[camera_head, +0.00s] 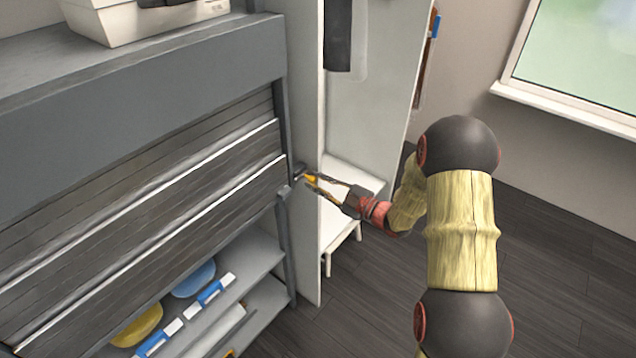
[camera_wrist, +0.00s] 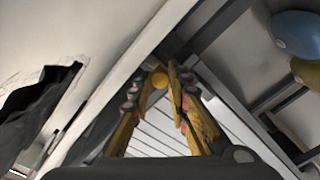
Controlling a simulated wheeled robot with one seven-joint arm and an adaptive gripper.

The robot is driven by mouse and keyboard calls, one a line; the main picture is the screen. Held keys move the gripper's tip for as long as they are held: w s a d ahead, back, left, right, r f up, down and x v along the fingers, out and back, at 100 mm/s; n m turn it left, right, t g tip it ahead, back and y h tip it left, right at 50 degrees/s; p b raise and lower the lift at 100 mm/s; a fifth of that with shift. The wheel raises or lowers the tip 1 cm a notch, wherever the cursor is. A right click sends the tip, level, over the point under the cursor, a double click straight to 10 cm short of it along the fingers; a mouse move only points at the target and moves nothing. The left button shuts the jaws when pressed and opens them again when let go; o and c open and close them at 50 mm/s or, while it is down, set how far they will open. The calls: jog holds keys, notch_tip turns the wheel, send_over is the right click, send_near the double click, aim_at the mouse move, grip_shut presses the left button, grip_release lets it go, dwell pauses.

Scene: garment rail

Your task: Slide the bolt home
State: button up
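The bolt shows as a small dark fitting (camera_head: 299,169) on the right-hand post of the grey shuttered cabinet. A round yellow knob (camera_wrist: 160,78) stands out from it and is seen between my fingertips in the wrist view. My gripper (camera_head: 310,178) reaches in from the right, and its fingers (camera_wrist: 161,70) close around the knob, one on each side. The knob fills nearly the whole gap between the tips. The bolt's rod and its socket are mostly hidden, so I cannot tell how far it is slid.
The cabinet has a slatted shutter (camera_head: 150,215) above open shelves with a blue bowl (camera_head: 194,279) and a yellow bowl (camera_head: 138,326). A white panel (camera_head: 303,110) stands close behind the bolt. A white bench (camera_head: 345,228) is beyond it. Floor to the right is clear.

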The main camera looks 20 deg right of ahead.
grip_shut()
dwell(0.3)
jog(key=shift+s+a+f, duration=0.1)
jog(key=shift+a, duration=0.05)
jog(key=shift+s+a, duration=0.7)
jog(key=shift+a, duration=0.25)
jog(key=shift+s+a, duration=0.7)
jog(key=shift+a, duration=0.2)
jog(key=shift+o, duration=1.7)
grip_release()
jog(key=shift+s+a, duration=0.1)
jog(key=shift+a, duration=0.05)
